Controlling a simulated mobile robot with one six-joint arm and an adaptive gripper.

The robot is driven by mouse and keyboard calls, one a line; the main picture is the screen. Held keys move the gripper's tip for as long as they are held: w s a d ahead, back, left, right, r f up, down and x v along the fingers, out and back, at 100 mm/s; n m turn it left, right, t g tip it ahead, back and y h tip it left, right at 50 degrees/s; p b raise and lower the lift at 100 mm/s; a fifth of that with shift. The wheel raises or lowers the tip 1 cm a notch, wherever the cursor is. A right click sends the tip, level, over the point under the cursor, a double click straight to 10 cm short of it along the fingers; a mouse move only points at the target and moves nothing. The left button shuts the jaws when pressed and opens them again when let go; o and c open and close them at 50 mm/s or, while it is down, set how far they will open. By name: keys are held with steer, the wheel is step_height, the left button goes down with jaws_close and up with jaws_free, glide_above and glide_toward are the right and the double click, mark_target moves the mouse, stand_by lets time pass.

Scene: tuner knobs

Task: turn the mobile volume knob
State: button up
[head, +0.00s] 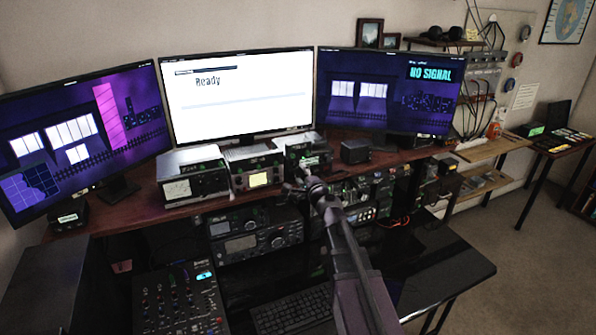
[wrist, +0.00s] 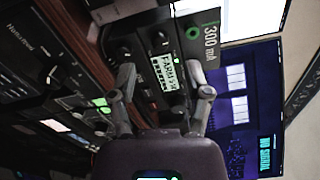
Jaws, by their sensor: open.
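A small dark radio unit with a lit label display (wrist: 168,72) lies ahead of my gripper (wrist: 165,84) in the wrist view, turned on its side. Small dark knobs show on its face, one near the left finger (wrist: 122,50) and one higher up (wrist: 160,40). I cannot tell which is the volume knob. My gripper is open, with a finger on either side of the display and nothing between them. In the head view my gripper (head: 309,184) is in front of the small unit (head: 306,152) on the desk shelf, partly covering it. Contact cannot be told.
A silver meter unit (head: 193,178) and another boxy unit (head: 253,170) stand left of it. A small black box (head: 355,151) stands to its right. Monitors rise behind. Below are racked radios (head: 250,230), a mixer (head: 178,300) and a keyboard (head: 292,310).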

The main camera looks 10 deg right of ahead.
steer(key=shift+v, duration=1.35)
steer(key=s+a+f+n+g+y, duration=0.3)
steer(key=s+a+f+n+g, duration=0.65)
steer(key=s+f+n, duration=0.35)
steer(key=s+d+f+n+g+h, duration=0.2)
steer(key=s+d+g+h, duration=0.1)
steer(key=s, duration=0.3)
steer(key=s+d+f+n+g+h, duration=0.3)
steer(key=s+d+g+h, duration=0.1)
steer(key=s, duration=0.3)
steer(key=shift+d+f+g, duration=0.3)
steer(key=shift+d+g, duration=0.25)
steer(key=shift+d, duration=0.1)
